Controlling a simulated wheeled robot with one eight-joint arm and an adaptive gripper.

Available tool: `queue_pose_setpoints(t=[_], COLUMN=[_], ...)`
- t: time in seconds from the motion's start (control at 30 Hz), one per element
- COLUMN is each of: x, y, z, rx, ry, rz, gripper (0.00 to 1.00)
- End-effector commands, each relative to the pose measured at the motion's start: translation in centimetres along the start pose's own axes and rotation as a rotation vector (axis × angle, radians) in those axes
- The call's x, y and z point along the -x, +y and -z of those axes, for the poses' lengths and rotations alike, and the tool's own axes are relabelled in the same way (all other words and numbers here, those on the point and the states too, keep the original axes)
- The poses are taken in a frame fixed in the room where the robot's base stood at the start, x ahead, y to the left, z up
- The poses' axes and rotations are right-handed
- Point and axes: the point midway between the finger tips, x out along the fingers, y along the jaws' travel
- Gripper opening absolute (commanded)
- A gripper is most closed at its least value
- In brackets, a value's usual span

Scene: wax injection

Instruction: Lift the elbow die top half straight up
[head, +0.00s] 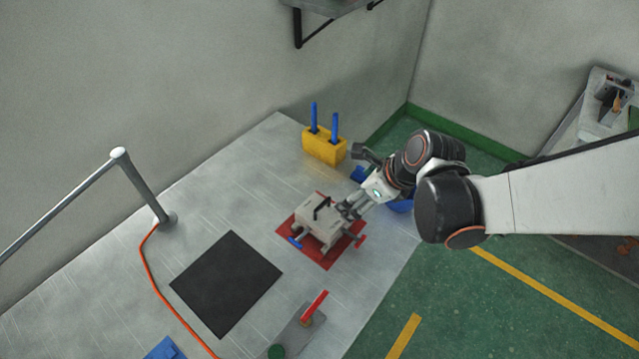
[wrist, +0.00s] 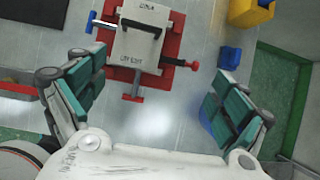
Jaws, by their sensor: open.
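The elbow die (head: 320,222) is a light grey block on a red base plate (head: 323,259), on the metal bench. Its top half (wrist: 139,40) carries a black bar handle (wrist: 141,26) and dark lettering. Clamps with a blue handle (head: 295,242) and a red handle (head: 360,241) stick out from its sides. My gripper (wrist: 156,105) is open and empty, its teal-padded fingers wide apart. In the wrist view the die lies beyond the fingertips, toward the upper middle. In the head view my gripper is at the die's right side; whether it touches is unclear.
A yellow holder (head: 324,146) with two blue rods stands at the back. A black mat (head: 226,284) lies left of the die. A red-handled tool (head: 314,306) lies in front. An orange hose (head: 152,280) runs along the left. A blue object (wrist: 230,57) sits right of the die.

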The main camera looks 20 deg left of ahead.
Motion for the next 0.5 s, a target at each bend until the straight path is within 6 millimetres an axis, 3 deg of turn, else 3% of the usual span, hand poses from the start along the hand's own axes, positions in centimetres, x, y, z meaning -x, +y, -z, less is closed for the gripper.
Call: queue_pose_setpoints(t=[0.1,0.27,0.5], x=[-0.9,-2.5,-7.2], y=[1.5,1.9,2.1], z=[-1.2,-1.5,-1.6], rx=[-0.025,-0.033,-0.030], ry=[-0.031,-0.039,-0.038], rz=[-0.035,-0.044,-0.043], gripper=[0.93,0.93,0.93])
